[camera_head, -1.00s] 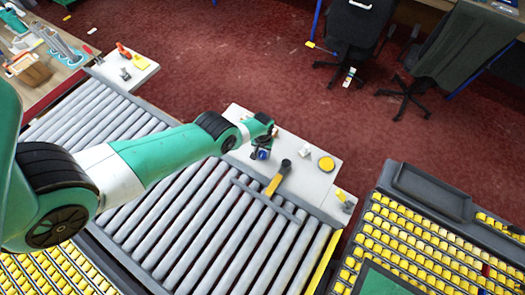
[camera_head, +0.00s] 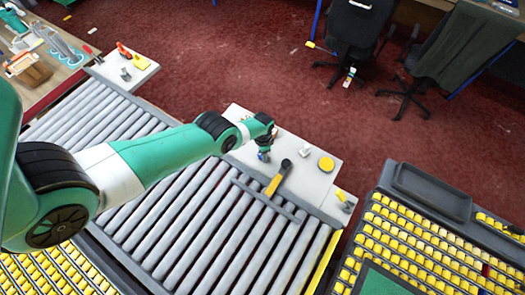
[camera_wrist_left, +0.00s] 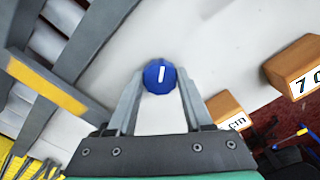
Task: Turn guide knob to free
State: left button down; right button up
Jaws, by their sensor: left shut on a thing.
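The guide knob (camera_wrist_left: 159,76) is round and blue with a white pointer line, seen from above in the left wrist view. The line points nearly straight up in that picture. My left gripper (camera_wrist_left: 158,82) has one finger on each side of the knob and is shut on it. In the head view the gripper (camera_head: 264,148) reaches down to the white plate beside the rollers, with a bit of the blue knob (camera_head: 264,156) showing under it. My right gripper is not in view.
A yellow and dark guide bar (camera_head: 274,184) lies at the roller edge beside the knob. Wooden blocks with black lettering (camera_wrist_left: 292,76) stand close to the right finger.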

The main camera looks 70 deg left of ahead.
pick_arm(q)
jog(key=m, duration=0.3)
jog(key=shift+m, duration=2.2)
jog(key=shift+c, duration=1.5)
grip_release()
jog(key=shift+r, duration=0.1)
notch_tip(320, 180, up, 11)
jog(key=p, duration=1.1)
jog(key=shift+r+p, duration=0.2)
jog(key=shift+p, duration=0.1)
